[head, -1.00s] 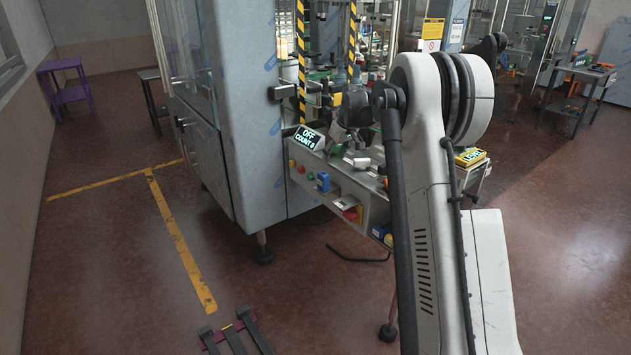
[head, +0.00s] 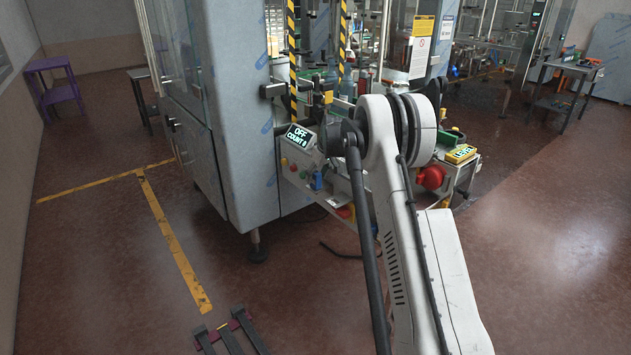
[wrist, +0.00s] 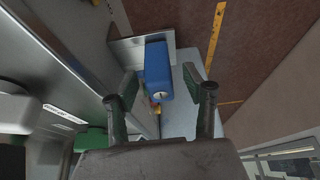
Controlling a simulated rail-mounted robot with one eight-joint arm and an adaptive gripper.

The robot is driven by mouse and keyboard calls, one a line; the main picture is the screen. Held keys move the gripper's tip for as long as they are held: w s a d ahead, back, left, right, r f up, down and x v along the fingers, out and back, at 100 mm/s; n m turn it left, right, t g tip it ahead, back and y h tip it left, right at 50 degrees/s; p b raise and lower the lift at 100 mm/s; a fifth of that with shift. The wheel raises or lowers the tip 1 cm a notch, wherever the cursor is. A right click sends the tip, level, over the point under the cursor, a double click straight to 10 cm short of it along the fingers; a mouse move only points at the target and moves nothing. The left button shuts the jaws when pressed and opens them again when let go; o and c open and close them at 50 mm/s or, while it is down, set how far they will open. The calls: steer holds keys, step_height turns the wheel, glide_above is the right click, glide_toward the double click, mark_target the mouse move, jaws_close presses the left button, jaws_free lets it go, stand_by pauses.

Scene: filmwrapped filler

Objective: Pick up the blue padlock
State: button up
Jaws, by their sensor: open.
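The blue padlock (wrist: 157,72) shows in the wrist view, upper middle, with a keyhole on the end facing me. It also shows small in the head view (head: 317,180) on the front of the machine's control panel, close beside my arm. My gripper (wrist: 162,84) is open in the wrist view, with one finger to the left of the padlock and one to the right. Nothing is held. I cannot tell whether either finger touches the padlock. In the head view my arm hides the gripper.
The control panel with an "OFF COUNT" display (head: 299,136) and buttons lies left of my arm. The cabinet (head: 236,110) stands left. The floor (head: 560,230) at right is clear.

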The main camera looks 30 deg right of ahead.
steer(key=shift+x, duration=0.85)
jaws_close()
steer(key=shift+r, duration=0.2)
